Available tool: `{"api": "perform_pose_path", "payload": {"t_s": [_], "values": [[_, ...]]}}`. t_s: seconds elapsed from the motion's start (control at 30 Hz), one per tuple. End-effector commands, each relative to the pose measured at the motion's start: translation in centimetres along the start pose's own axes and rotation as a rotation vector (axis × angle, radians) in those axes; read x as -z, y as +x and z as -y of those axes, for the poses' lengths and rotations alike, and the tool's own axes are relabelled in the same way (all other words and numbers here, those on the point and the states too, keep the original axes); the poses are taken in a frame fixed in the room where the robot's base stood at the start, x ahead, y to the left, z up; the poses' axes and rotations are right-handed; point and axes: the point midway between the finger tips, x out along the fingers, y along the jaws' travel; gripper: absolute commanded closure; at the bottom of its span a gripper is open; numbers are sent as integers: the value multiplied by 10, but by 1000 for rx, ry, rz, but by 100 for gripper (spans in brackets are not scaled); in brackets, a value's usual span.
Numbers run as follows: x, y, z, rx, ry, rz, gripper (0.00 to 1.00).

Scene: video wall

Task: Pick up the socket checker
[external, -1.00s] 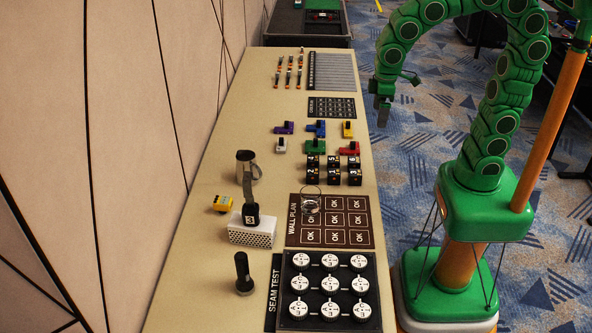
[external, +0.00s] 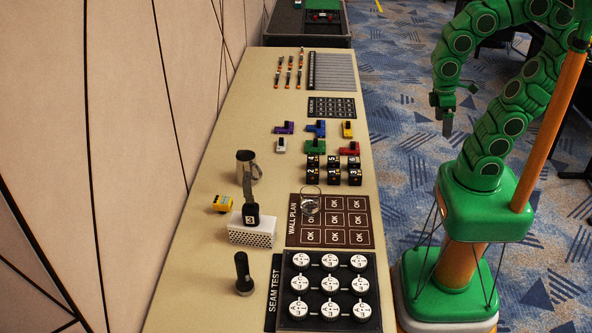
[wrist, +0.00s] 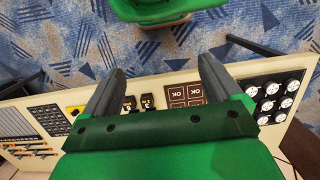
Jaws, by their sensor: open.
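The thing that looks most like the socket checker is a small yellow block with dark marks (external: 221,203), lying near the left edge of the long table in the external view. I cannot make out its details. My gripper (external: 446,127) hangs over the carpet to the right of the table, well apart from the yellow block. In the wrist view my gripper (wrist: 160,66) shows two grey fingers spread apart with nothing between them. I cannot pick out the yellow block in the wrist view.
A glass (external: 310,201) stands on the wall plan board (external: 350,236). Dark numbered cubes (external: 333,171) and coloured pieces lie beyond.

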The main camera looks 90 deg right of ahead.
Motion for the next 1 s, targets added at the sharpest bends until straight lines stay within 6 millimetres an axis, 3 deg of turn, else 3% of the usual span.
{"api": "perform_pose_path", "payload": {"t_s": [0.07,0.37,0.53,0.67,0.8,1.0], "values": [[0,0,0,0,0,0,21],[2,-2,1,2,1,-5,21],[27,-27,14,40,18,-101,21],[65,-75,36,115,50,-259,21],[102,-146,63,226,85,-449,21],[127,-242,92,379,123,-661,21]]}}
